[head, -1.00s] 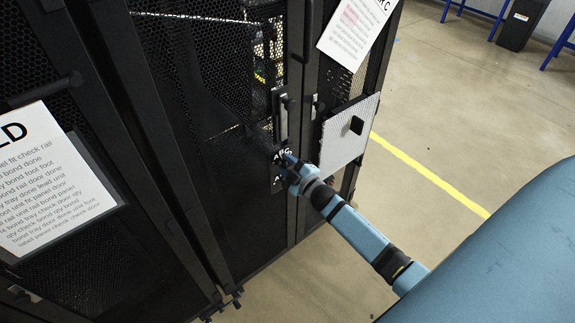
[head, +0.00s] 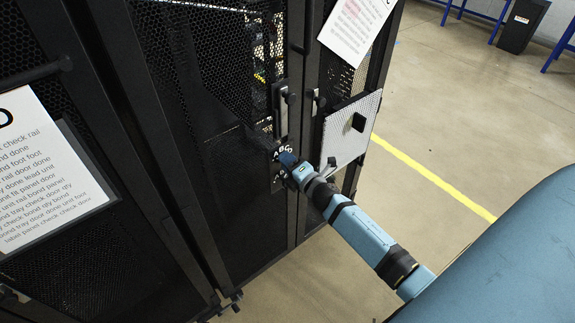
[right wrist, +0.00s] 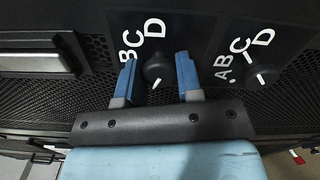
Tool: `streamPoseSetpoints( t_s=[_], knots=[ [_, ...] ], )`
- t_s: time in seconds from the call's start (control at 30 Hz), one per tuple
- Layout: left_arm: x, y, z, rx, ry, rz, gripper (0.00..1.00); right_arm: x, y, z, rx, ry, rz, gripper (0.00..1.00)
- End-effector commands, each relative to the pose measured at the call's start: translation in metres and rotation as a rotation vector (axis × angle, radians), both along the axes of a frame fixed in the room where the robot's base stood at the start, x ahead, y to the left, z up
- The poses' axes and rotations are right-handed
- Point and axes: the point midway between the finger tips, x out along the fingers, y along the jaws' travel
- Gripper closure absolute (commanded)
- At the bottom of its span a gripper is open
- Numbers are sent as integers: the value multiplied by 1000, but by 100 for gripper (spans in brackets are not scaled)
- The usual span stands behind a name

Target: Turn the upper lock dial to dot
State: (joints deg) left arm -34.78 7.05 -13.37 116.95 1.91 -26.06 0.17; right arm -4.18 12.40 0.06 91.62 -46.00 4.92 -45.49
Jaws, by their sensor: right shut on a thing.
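The upper lock dial (right wrist: 157,68) is a round black knob on a dark plate, with white letters B, C and D showing beside it in the right wrist view. A white mark shows on its lower edge in that view. My right gripper (right wrist: 158,80) is shut on this dial, with one blue finger on each side. In the head view my right gripper (head: 287,166) is at the cabinet door and hides the dial. The lower dial (right wrist: 262,72), lettered A, B, C, D, sits apart to the right in the wrist view. My left gripper is out of view.
A door handle (right wrist: 38,62) is close to the dial plate. The black mesh door (head: 215,120) has a paper sign (head: 45,165) at its left. A light perforated panel (head: 350,130) stands just right of the lock. Open floor (head: 450,130) lies to the right.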

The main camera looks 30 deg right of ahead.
Motion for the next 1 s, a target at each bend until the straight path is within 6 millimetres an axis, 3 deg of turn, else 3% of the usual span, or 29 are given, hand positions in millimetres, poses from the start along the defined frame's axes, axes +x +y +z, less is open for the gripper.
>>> streamPoseSetpoints(
  t_s=[0.4,0.97,1.0],
  knots=[
    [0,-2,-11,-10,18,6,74,0,0,-1,-195,-15,0,90],
    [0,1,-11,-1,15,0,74,0,0,-1,-224,-18,0,90],
    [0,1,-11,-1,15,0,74,0,0,0,-224,-18,0,62]
  ],
)
